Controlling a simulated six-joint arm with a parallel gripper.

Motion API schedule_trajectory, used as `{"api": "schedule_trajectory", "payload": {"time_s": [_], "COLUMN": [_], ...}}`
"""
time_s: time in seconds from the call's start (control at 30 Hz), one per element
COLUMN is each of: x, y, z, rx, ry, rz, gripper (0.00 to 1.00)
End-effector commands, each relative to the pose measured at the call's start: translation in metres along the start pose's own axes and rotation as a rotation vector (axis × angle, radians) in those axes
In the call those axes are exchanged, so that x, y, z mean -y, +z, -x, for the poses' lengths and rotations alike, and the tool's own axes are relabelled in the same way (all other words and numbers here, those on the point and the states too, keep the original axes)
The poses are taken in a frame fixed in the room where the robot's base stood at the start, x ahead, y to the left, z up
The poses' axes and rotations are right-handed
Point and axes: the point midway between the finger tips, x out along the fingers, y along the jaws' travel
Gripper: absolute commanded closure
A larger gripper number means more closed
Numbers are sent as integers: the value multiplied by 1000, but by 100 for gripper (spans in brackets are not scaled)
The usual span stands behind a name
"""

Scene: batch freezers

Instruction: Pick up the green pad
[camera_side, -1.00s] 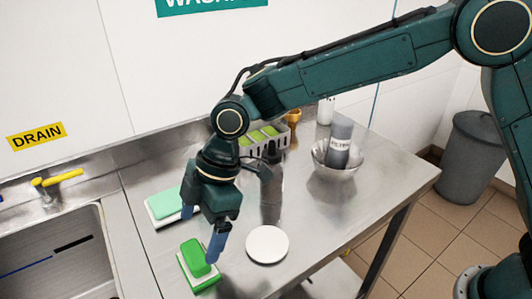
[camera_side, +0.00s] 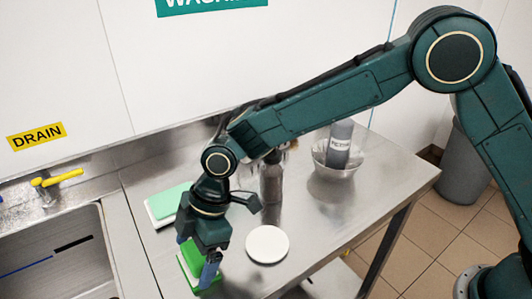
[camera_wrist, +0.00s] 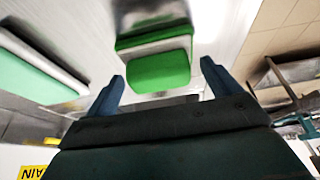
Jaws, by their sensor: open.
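The green pad (camera_side: 188,272) is bright green with a raised block on top and a pale layer beneath. It lies on the steel counter near the sink and is partly hidden by my gripper in the side view. My gripper (camera_side: 196,256) points down over it with blue fingers. In the wrist view the green pad (camera_wrist: 160,70) shows between and just beyond the two spread fingertips of my gripper (camera_wrist: 164,76). The fingers are apart with the raised block between them in line; I cannot tell whether they touch it.
A paler green and white pad (camera_side: 165,205) lies behind my gripper, close by. A round white disc (camera_side: 267,244) lies to the right. A metal bowl (camera_side: 335,170) with a dark bottle stands farther back. The sink (camera_side: 60,255) is at left.

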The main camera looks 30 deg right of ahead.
Motion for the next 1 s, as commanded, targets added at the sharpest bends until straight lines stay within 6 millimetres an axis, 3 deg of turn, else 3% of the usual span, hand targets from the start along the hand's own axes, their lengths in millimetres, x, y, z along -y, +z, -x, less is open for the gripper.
{"api": "schedule_trajectory", "payload": {"time_s": [0.53,0.73,1.0], "x": [0,0,0], "y": [0,0,0], "z": [-2,-2,-2], "rx": [0,0,-1], "ry": [1,1,1], "rz": [0,0,0], "gripper": [11,50,50]}}
